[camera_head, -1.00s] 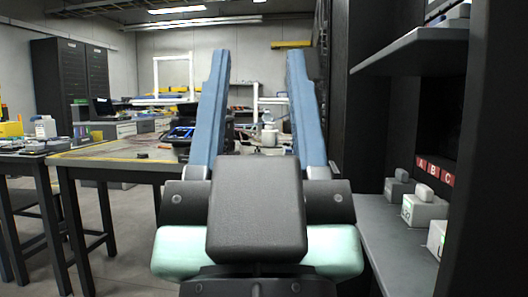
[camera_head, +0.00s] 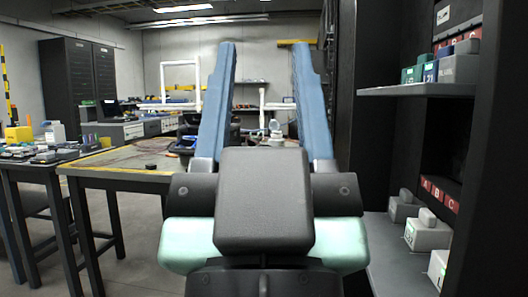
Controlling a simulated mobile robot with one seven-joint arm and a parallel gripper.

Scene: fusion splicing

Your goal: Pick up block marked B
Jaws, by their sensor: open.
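My gripper (camera_head: 264,48) points away from me in the middle of the view. Its two long blue fingers are wide apart with nothing between them. Red markers A (camera_head: 426,184), B (camera_head: 438,193) and C (camera_head: 452,203) are on the back of the right-hand rack, above its lower shelf.
The rack's upper shelf (camera_head: 415,91) holds green, blue and grey blocks. Its dark upright (camera_head: 375,150) stands between my gripper and the shelves. A yellow-edged table (camera_head: 110,164) and a cluttered bench are at the left. Open floor (camera_head: 135,245) lies at the left front.

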